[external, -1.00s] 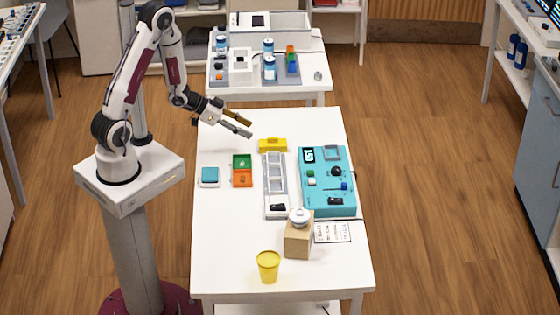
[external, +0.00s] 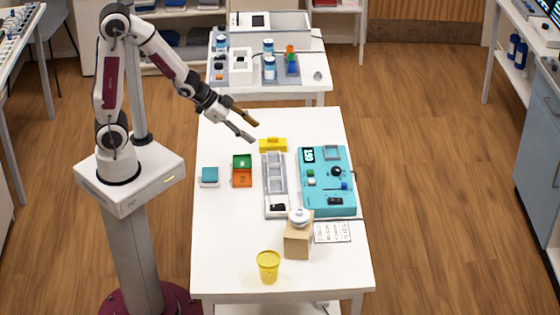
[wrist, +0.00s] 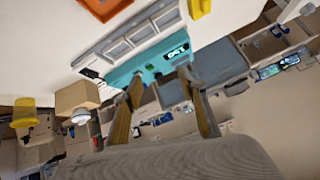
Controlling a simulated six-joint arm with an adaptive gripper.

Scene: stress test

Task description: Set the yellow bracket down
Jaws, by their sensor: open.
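The yellow bracket (external: 273,145) rests on the white table at the back end of the grey tray. It also shows at the top edge of the wrist view (wrist: 199,8). My gripper (external: 254,130) is open and empty, in the air to the left of the bracket and slightly behind it in the external view. The two fingers are spread apart in the wrist view (wrist: 165,95), with nothing between them. The gripper does not appear to touch the bracket.
The grey slotted tray (external: 266,190) and the teal panel (external: 349,185) stand near the bracket. Green and orange bins (external: 242,178) and a small teal-topped block (external: 209,175) lie left. A wooden block (external: 298,242) with a white lidded piece and a yellow cup (external: 268,266) stand in front.

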